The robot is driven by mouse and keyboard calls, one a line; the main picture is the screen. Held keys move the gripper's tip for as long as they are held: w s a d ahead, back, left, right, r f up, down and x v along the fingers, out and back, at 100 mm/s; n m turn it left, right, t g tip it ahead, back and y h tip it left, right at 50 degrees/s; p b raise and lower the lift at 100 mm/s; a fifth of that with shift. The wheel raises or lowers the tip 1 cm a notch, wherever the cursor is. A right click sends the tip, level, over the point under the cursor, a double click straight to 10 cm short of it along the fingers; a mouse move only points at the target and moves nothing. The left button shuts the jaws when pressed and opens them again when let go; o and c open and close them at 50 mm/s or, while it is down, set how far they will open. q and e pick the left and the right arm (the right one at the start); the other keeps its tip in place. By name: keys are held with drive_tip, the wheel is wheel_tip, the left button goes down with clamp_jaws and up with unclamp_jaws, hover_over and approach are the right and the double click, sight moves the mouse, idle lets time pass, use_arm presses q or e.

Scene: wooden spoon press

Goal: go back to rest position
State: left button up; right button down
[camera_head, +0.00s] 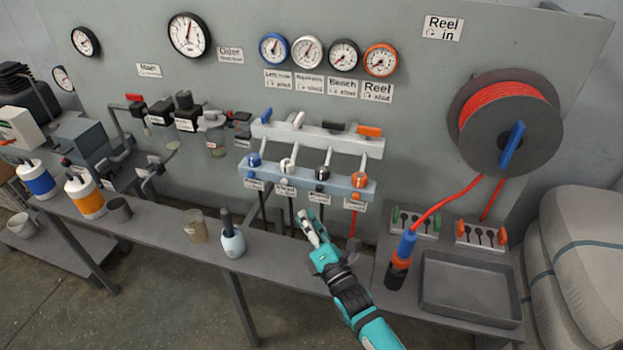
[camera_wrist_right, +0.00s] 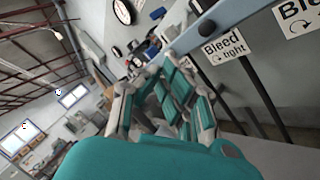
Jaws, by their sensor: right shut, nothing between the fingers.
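My right gripper (camera_head: 312,228) is shut and empty in the head view. It is in front of the panel, below the blue-grey valve rail (camera_head: 308,181) with its row of coloured knobs. In the right wrist view its teal and grey fingers (camera_wrist_right: 165,100) show close up, with nothing between them. A "Bleed" label (camera_wrist_right: 224,47) on the rail shows just beyond the fingers there. My left gripper is in neither view.
A grey bench (camera_head: 190,244) runs below the panel, with a beaker (camera_head: 195,226) and a white bottle (camera_head: 231,241) left of my right arm. A grey tray (camera_head: 468,287), a blue-and-orange nozzle (camera_head: 405,246) and a red hose reel (camera_head: 506,120) stand to the right.

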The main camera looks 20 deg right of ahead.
drive_tip(key=s+d+f+m+g+h, duration=0.1)
drive_tip(key=s+f+m+g, duration=0.35)
drive_tip(key=s+m, duration=0.25)
drive_tip(key=s+d+f+m+g+h, duration=0.1)
drive_tip(key=s+f+m+g, duration=0.35)
drive_tip(key=s+m, duration=0.2)
drive_tip(key=s+d+r+m+g+h, duration=0.1)
drive_tip(key=s+m+g, duration=0.4)
drive_tip(key=s, duration=0.4)
drive_tip(key=s+d+r+m+g, duration=0.1)
drive_tip(key=s+d+m+g, duration=0.15)
drive_tip(key=s+m, duration=0.5)
wheel_tip(320, 180, down, 26)
drive_tip(key=s+n+g, duration=0.2)
drive_tip(key=s+d+f, duration=0.2)
drive_tip(key=s+f, duration=1.5)
drive_tip(key=shift+s+g+h, duration=0.15)
drive_tip(key=shift+g+h, duration=0.15)
drive_tip(key=shift+g, duration=0.05)
